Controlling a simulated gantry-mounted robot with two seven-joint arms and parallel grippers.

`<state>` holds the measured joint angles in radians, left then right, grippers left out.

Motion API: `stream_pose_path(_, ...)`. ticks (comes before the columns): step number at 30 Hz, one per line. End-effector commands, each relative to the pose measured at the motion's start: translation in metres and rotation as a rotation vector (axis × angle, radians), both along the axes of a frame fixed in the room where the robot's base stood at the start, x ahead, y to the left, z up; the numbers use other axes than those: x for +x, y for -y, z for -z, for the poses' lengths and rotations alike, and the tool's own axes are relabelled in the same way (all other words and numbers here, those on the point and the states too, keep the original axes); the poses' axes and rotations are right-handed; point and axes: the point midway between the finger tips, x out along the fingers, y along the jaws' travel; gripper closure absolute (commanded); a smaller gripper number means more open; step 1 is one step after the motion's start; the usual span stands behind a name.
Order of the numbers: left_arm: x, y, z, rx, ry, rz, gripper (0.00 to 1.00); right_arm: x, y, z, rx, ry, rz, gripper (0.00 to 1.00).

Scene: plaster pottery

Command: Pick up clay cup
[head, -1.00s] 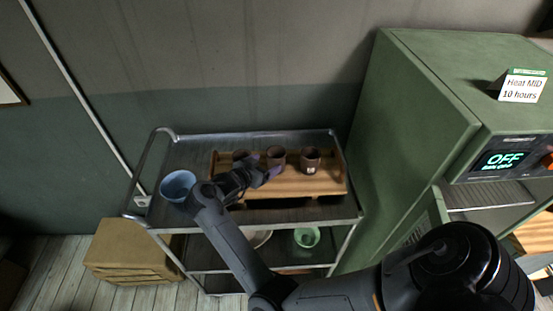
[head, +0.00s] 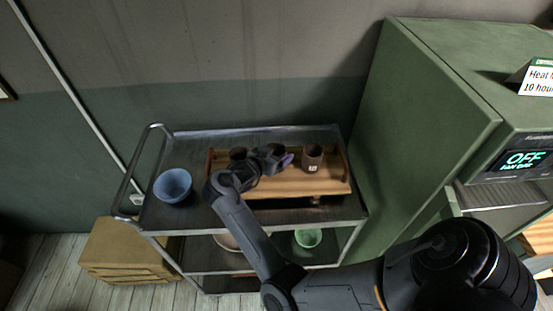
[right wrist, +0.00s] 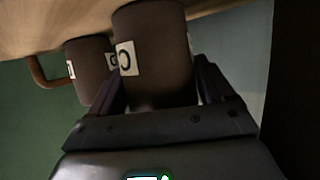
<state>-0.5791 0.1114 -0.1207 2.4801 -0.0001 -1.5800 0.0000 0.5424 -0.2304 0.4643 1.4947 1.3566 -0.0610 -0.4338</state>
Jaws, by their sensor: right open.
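Three brown clay cups stand in a row on a wooden tray (head: 325,184): a left one (head: 238,153), a middle one (head: 276,148) and a right one (head: 312,156). My right gripper (head: 279,160) is open at the middle cup, partly covering it and the left cup. In the right wrist view, the middle cup (right wrist: 155,60), with a white letter label, is between the spread fingers. The right cup (right wrist: 88,68) is beside it there, outside the fingers. I cannot tell whether a finger touches the middle cup. My left gripper is not in view.
The tray sits on a metal cart (head: 180,222). A blue bowl (head: 173,186) stands left of the tray and a green bowl (head: 308,237) is on a lower shelf. A green kiln (head: 425,120) stands close on the right; cardboard boxes (head: 125,250) are at lower left.

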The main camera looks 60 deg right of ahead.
Motion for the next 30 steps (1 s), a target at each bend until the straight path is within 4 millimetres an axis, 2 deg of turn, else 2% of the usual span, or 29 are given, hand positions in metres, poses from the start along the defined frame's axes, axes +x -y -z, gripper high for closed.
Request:
stream_pose_path(1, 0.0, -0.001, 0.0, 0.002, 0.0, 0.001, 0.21, 0.0, 0.0, 0.0, 0.0, 0.0, 0.0, 0.19)
stream_pose_path(10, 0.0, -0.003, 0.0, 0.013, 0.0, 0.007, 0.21, 0.0, 0.0, 0.0, 0.0, 0.0, 0.001, 0.65)
stream_pose_path(20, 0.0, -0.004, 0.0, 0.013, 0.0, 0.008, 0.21, 0.0, 0.0, -0.006, -0.001, 0.002, 0.001, 0.66)
stream_pose_path(23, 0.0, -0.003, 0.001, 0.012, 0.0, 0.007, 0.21, 0.001, 0.0, -0.016, -0.001, 0.004, 0.002, 0.66)
stream_pose_path(30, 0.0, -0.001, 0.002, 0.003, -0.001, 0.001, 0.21, 0.001, 0.0, -0.057, -0.001, 0.007, 0.002, 0.66)
